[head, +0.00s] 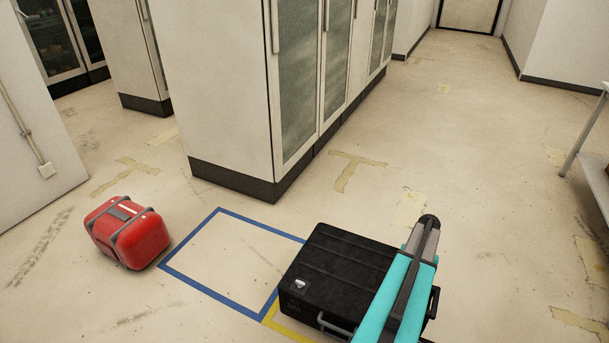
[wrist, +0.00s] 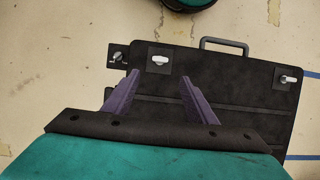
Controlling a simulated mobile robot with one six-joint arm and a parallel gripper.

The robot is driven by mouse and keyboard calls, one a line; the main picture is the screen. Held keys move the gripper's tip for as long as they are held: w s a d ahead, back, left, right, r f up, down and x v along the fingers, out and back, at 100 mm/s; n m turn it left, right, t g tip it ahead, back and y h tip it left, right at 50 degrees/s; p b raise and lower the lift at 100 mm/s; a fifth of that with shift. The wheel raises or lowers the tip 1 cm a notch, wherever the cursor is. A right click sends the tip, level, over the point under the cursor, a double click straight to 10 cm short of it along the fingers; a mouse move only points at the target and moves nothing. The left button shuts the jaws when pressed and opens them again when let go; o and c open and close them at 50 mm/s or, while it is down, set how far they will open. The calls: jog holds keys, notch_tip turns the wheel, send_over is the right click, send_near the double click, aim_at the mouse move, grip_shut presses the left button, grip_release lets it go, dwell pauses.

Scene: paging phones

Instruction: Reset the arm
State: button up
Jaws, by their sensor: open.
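My gripper (wrist: 158,95) shows in the wrist view with its two purple fingers apart and nothing between them. It is above a black case (wrist: 235,75), which has a grey handle and light latches along its edge. In the head view the black case (head: 330,265) stands on the floor at the lower middle. My teal arm crosses in front of its right part, and my gripper cannot be made out there. Whether the fingers touch the case cannot be told.
A red case (head: 130,232) lies on the floor at the left, beside an empty blue-taped square (head: 215,285). Yellow tape (head: 283,328) shows next to the black case. Tall cabinets (head: 230,90) stand behind. A shelf or table (head: 590,130) is at the right edge. The aisle floor (head: 450,110) is clear.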

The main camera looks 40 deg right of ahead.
jog(key=w+a+f+n+g+p, duration=0.2)
jog(key=w+a+n, duration=0.1)
jog(key=w+a, duration=0.85)
jog(key=w+a+f+n+g+p, duration=0.1)
jog(key=w+a+n, duration=0.1)
jog(key=w+a, duration=0.35)
jog(key=w+a+f+n, duration=0.1)
jog(key=w+a+n, duration=0.15)
jog(key=a, duration=0.65)
jog(key=a+f+n+g+h+p, duration=0.2)
jog(key=a+n, duration=0.1)
jog(key=a, duration=1.5)
jog(key=s+a+n+t+h+p, duration=0.1)
jog(key=s+a+n+h+p, duration=0.1)
jog(key=s+a, duration=0.8)
jog(key=shift+s+a+n, duration=0.2)
jog(key=shift+a+n, duration=0.55)
jog(key=shift+a, duration=0.5)
